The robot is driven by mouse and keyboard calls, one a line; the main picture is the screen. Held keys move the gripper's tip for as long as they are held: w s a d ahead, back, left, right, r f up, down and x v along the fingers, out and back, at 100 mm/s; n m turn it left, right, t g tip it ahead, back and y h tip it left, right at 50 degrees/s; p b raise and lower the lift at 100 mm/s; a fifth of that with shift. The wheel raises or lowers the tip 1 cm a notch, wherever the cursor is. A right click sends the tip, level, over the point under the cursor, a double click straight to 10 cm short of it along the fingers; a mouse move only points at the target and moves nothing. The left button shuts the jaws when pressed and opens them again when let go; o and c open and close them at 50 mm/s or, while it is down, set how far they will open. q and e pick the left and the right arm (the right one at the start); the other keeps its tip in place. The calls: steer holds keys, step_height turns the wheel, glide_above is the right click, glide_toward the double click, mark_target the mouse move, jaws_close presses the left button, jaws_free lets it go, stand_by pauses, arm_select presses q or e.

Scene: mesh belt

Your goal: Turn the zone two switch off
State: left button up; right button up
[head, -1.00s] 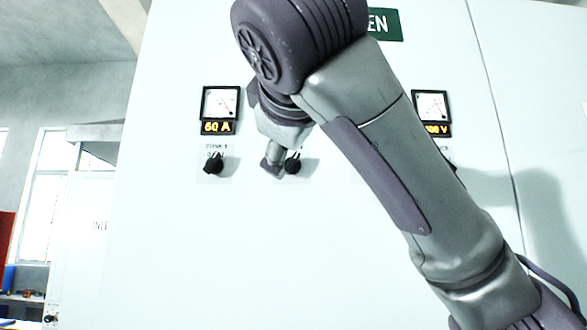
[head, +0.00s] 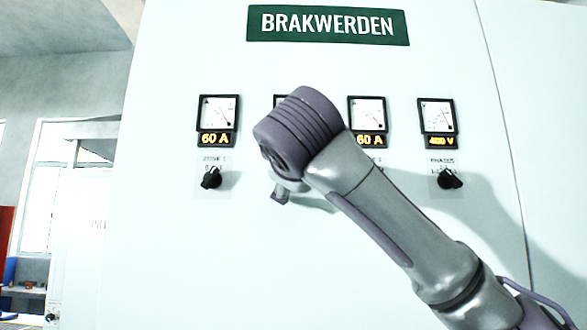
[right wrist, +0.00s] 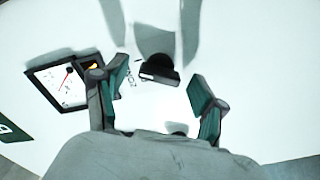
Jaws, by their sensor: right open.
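The zone two switch is hidden behind my right arm in the head view. In the right wrist view a black rotary knob (right wrist: 158,68) on a white panel lies ahead between the fingers, with part of a zone label beside it; its number is not readable. My right gripper (right wrist: 160,88) is open, with a gap on each side of the knob. In the head view only a bit of the right gripper (head: 280,195) shows below the wrist, close to the panel. My left gripper is not in view.
The white cabinet (head: 160,260) carries a BRAKWERDEN sign (head: 328,25). A knob (head: 211,178) sits at the left under a 60 A meter (head: 217,120). Another knob (head: 450,179) is at the right under a 400 V meter (head: 437,122). The lower left panel is clear.

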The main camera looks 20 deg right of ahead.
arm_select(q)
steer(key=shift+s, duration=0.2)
arm_select(e)
steer(key=shift+c, duration=0.7)
steer(key=shift+w, duration=0.1)
steer(key=c, duration=1)
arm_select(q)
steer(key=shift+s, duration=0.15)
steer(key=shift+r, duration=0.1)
arm_select(e)
steer(key=shift+n, duration=0.3)
arm_select(q)
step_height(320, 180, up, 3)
steer(key=p, duration=0.3)
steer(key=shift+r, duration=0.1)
arm_select(e)
steer(key=n, duration=1.1)
steer(key=shift+f+n, duration=0.1)
steer(key=shift+n, duration=0.2)
